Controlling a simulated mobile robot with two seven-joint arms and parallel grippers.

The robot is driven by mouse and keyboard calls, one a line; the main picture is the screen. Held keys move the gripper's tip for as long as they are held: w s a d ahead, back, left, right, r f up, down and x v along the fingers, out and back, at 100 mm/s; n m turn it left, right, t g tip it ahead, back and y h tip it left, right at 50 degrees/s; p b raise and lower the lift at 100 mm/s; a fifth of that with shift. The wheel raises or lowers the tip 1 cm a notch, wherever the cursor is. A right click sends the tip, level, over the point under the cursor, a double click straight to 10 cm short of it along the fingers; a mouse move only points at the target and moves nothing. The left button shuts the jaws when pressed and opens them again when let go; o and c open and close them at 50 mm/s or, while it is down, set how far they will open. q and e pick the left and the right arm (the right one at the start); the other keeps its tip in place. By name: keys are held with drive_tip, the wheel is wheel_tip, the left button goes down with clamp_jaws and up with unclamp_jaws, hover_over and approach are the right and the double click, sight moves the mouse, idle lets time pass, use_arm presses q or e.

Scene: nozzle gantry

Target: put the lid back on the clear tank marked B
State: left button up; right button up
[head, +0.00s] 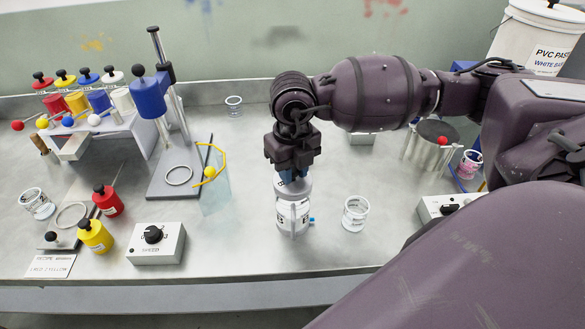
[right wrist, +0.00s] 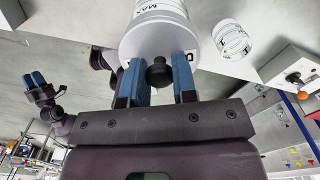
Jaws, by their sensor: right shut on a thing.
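The clear tank (head: 292,217) stands on the metal bench in the middle of the head view, with black marks and a blue fitting low on its right side. Its letter is not clearly readable. The pale round lid (head: 304,188) is at the tank's top; I cannot tell whether it is fully seated. My right gripper (head: 292,177) points down over the tank. In the right wrist view it is shut on the lid's black knob (right wrist: 159,73), with the tank (right wrist: 160,8) beyond the lid. My left gripper (right wrist: 37,79) shows at the left there, away from the tank; its opening is unclear.
A small clear cup (head: 355,213) stands close right of the tank. A clear panel with a yellow frame (head: 215,185) and a blue-headed stand (head: 150,98) are to the left. A white knob box (head: 157,244) is front left. Bare bench lies in front of the tank.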

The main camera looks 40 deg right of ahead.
drive_tip(key=o, duration=1.5)
drive_tip(key=shift+c, duration=0.2)
drive_tip(key=shift+r, duration=0.15)
drive_tip(key=shift+r+p, duration=0.4)
drive_tip(key=shift+r, duration=0.2)
drive_tip(key=shift+r+p, duration=0.85)
drive_tip(key=shift+r, duration=0.75)
drive_tip(key=shift+r+p, duration=0.6)
drive_tip(key=shift+r, duration=0.6)
